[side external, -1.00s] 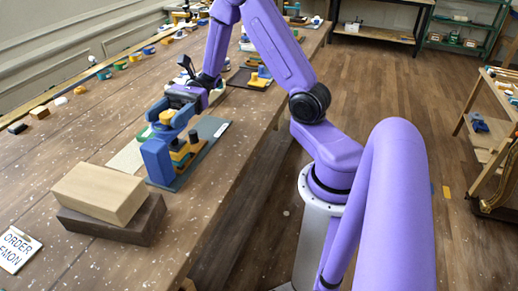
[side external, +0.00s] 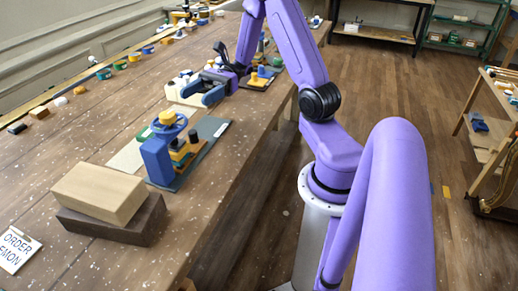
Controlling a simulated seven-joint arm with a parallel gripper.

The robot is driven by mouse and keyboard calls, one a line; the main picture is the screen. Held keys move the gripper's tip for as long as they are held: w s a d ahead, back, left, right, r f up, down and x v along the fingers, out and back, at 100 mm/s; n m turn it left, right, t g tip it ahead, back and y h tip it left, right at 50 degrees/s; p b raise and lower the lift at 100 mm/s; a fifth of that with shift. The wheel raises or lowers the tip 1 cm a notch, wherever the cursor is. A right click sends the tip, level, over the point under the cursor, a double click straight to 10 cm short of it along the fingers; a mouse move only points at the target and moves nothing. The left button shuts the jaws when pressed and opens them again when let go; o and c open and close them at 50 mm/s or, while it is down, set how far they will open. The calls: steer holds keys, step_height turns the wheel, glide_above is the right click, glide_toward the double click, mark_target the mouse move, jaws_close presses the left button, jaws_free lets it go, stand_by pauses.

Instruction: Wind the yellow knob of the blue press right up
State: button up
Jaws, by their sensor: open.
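The blue press (side external: 157,162) stands upright on a grey-blue plate (side external: 212,128) near the table's front edge. Its yellow knob (side external: 167,117) shows at the top, above a blue ring-like part. Yellow and dark parts (side external: 182,152) sit beside the blue body; how they join is too small to tell. My gripper (side external: 190,96) is open, with its blue fingers spread. It is behind and to the right of the knob, apart from the press, and no object shows held in it.
A pale block (side external: 100,190) lies on a dark brown block (side external: 125,222) in front of the press. A lettered card (side external: 15,250) lies at the left. Several small coloured items line the table's back edge. Another yellow-and-blue device (side external: 260,78) stands beyond my gripper.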

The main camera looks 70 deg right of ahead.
steer(key=s+d, duration=0.1)
steer(key=d, duration=0.5)
steer(key=s+a+f+n+g+h, duration=0.1)
steer(key=s+a+n+h, duration=0.7)
steer(key=n, duration=0.8)
steer(key=s+a+f+n+g+h, duration=0.2)
steer(key=s+a+n+h, duration=0.7)
steer(key=n, duration=0.7)
steer(key=s+a, duration=0.1)
steer(key=s, duration=0.1)
steer(key=shift+s+n, duration=0.3)
